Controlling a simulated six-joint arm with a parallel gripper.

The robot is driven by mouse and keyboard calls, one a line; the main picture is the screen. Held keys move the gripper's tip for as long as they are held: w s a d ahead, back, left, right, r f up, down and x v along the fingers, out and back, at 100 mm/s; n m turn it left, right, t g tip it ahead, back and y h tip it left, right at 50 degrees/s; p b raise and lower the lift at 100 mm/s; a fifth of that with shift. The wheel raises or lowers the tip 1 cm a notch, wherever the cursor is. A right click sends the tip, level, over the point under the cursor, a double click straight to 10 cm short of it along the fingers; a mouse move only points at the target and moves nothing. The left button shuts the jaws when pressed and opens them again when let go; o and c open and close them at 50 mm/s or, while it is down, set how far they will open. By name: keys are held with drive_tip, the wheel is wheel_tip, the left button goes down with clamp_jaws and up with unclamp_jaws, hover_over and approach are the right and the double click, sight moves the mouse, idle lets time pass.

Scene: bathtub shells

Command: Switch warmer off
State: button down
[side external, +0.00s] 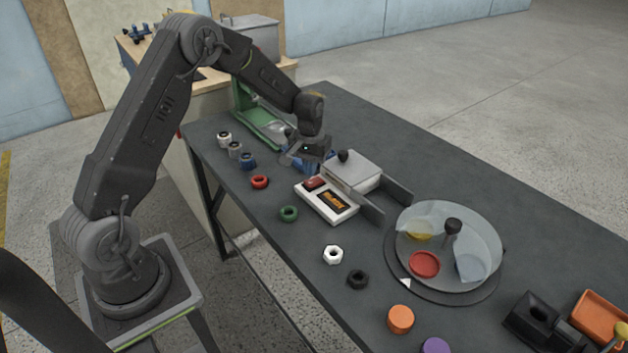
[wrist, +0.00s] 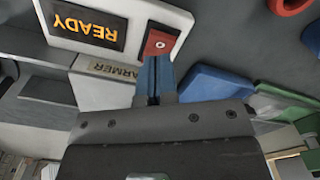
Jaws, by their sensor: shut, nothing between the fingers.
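The warmer (side external: 350,172) is a pale box with a black knob on top and a white front panel. The panel has an amber-lit display reading READY (wrist: 87,27), also visible in the side view (side external: 334,201). Beside the display is a red rocker switch (wrist: 160,44), seen in the side view (side external: 315,184) at the panel's left end. My gripper (wrist: 154,62) is shut and empty. Its blue fingertips point at the switch and overlap its near edge in the wrist view. I cannot tell whether they touch it.
A green stand (side external: 262,130) and blue parts are close to my gripper. A red ring (side external: 260,182) and a green ring (side external: 289,213) lie nearby. A round clear-covered dish (side external: 480,225) stands right of the warmer.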

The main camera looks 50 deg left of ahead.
drive_tip(key=shift+f, duration=1.6)
idle(0.6)
drive_tip(key=shift+r, duration=3.55)
wheel_tip(320, 180, up, 9)
drive_tip(key=m+t, duration=0.1)
hover_over(310, 182)
drive_tip(key=s+d, duration=0.3)
drive_tip(key=d, duration=0.1)
drive_tip(key=s+d+r+m+t, duration=0.2)
drive_tip(key=s+d+r, duration=0.3)
drive_tip(key=s+r, duration=0.2)
drive_tip(key=s+d+r+m+t, duration=0.1)
drive_tip(key=s+d, duration=0.2)
drive_tip(key=s, duration=0.5)
drive_tip(key=s+d+r+m+t, duration=0.1)
drive_tip(key=s+d, duration=0.3)
drive_tip(key=s, duration=0.5)
drive_tip(key=shift+r+m+t, duration=0.3)
drive_tip(key=shift+r+m, duration=0.2)
drive_tip(key=shift+r, duration=0.15)
